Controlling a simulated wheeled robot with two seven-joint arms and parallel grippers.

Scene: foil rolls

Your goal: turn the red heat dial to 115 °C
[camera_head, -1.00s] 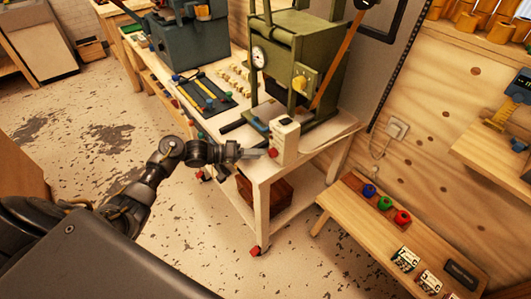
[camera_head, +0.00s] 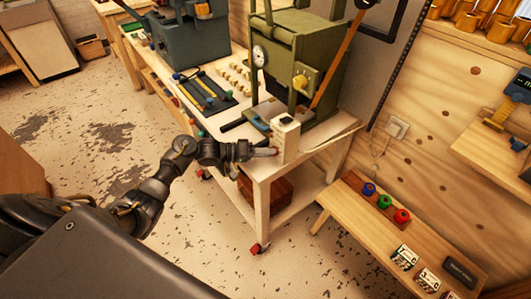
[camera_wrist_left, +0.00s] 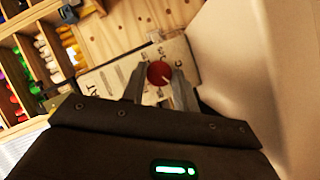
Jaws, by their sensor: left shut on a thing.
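The red heat dial (camera_wrist_left: 158,73) is a small round knob with a pale pointer line, on the face of a white control box. Lettering shows on the face, but I cannot read the set temperature. The white control box (camera_head: 286,140) stands at the front corner of the white bench. My left gripper (camera_wrist_left: 159,86) is shut on the red dial, with one finger on each side. In the head view my left gripper (camera_head: 265,152) reaches the box from the left and mostly hides the dial. My right gripper is not in view.
A green press (camera_head: 300,50) with a gauge and yellow knob stands behind the box on the white bench (camera_head: 262,178). A black tray (camera_head: 205,92) with tools lies to its left. A low wooden bench (camera_head: 350,205) with coloured knobs stands at right.

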